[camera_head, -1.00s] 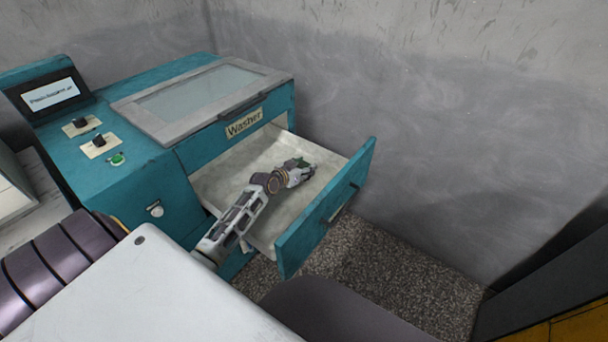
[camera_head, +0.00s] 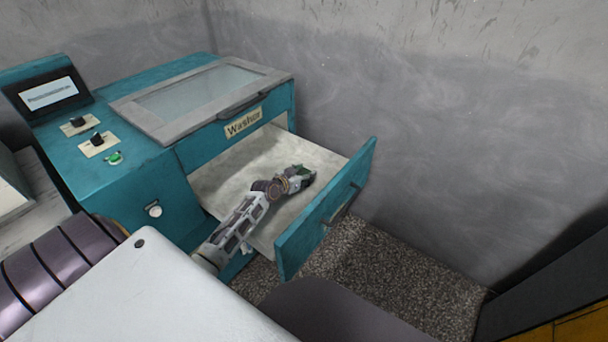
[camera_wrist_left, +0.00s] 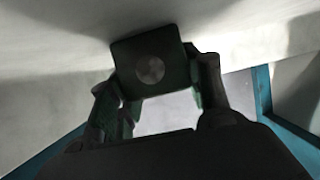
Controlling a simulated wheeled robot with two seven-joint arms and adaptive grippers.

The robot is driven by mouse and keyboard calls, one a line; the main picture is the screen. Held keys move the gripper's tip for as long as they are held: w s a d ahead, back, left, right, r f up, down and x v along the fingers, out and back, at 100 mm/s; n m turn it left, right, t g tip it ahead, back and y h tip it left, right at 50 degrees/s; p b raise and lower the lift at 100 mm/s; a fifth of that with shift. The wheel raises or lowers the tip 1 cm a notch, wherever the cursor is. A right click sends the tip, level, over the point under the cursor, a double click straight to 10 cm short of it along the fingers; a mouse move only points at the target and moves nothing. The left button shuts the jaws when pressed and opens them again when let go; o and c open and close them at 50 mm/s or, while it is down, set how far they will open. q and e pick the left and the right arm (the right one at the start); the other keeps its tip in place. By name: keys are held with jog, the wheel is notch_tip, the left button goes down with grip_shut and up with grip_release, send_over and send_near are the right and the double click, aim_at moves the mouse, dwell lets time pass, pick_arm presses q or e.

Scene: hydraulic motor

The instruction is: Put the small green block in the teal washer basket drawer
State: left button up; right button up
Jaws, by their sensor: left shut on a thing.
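The teal washer (camera_head: 130,175) stands at the left with its drawer pulled out. The drawer has a pale inside (camera_head: 238,172) and a teal front panel (camera_head: 325,215). My left gripper (camera_head: 301,175) is inside the drawer space, near the front panel, shut on the small green block (camera_head: 303,171). In the left wrist view the block (camera_wrist_left: 151,64) is a dark square face with a round grey disc, held between the two fingers (camera_wrist_left: 155,90). The pale drawer surface shows close behind it; whether the block touches it I cannot tell. My right gripper is not in view.
The washer has a glass lid (camera_head: 200,95), a small screen (camera_head: 48,95), knobs and a green button (camera_head: 114,158) on top. A grey wall (camera_head: 430,110) stands close behind and right of the drawer. Speckled floor (camera_head: 400,275) lies in front.

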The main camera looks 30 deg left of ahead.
pick_arm(q)
jog(key=o, duration=1.3)
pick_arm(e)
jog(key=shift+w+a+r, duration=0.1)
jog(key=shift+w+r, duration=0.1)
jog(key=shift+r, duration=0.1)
pick_arm(q)
jog(key=shift+r, duration=0.15)
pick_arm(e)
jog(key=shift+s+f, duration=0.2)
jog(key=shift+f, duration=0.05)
